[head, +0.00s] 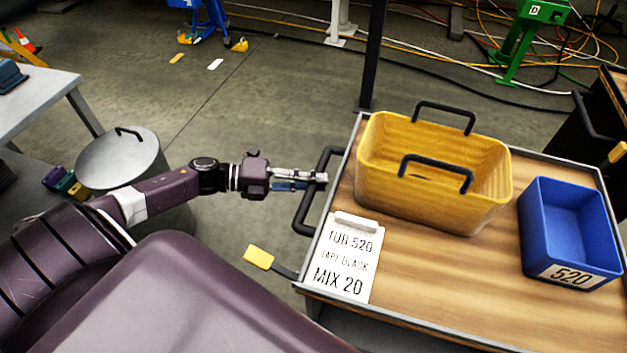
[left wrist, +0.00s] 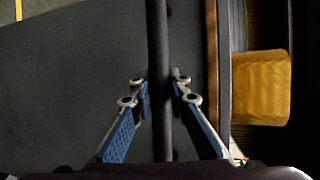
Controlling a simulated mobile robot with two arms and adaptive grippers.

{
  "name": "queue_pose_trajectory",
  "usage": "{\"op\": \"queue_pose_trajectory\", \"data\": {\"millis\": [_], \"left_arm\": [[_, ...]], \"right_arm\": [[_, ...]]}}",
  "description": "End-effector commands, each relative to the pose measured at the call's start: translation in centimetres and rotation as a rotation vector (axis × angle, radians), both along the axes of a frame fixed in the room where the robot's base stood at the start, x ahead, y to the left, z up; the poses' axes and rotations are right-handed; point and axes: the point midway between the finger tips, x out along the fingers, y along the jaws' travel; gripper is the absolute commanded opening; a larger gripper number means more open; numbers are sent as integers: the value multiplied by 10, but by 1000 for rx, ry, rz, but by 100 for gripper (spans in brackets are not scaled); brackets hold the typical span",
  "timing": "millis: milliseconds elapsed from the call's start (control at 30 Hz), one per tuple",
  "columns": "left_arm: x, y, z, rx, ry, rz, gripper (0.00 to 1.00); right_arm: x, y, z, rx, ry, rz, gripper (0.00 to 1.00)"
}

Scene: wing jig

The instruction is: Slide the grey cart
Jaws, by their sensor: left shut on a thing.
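The grey cart (head: 430,268) has a wood-patterned top with a grey rim and stands at the right in the head view. Its black handle (head: 303,212) sticks out from the left side. My left gripper (head: 314,180) is shut on this handle. In the left wrist view the handle bar (left wrist: 158,40) runs between the two blue-padded fingers (left wrist: 160,88). My right gripper is not in view.
The cart carries a yellow tub (head: 430,200), a blue bin (head: 568,228) labelled 520 and a printed card (head: 345,262). A lidded grey drum (head: 122,160) stands at left. A table (head: 40,95) is far left. Cables (head: 440,82) cross the floor behind.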

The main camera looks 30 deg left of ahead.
Motion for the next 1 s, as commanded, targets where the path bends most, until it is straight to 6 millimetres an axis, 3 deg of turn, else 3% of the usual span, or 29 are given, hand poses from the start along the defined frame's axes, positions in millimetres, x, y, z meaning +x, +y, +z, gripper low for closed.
{"op": "queue_pose_trajectory", "data": {"millis": [267, 300, 433, 767, 1000], "left_arm": [[1, 5, -1, 7, 1, 7, 0], [1, 5, -1, 8, 2, 7, 20], [1, 4, -1, 6, 1, 5, 34], [-1, 4, 0, 4, 1, 2, 34], [-24, 34, 4, 7, 7, 4, 34]], "right_arm": [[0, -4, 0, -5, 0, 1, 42], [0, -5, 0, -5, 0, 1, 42], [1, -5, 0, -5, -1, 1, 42], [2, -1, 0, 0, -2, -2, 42], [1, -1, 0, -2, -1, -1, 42]]}}
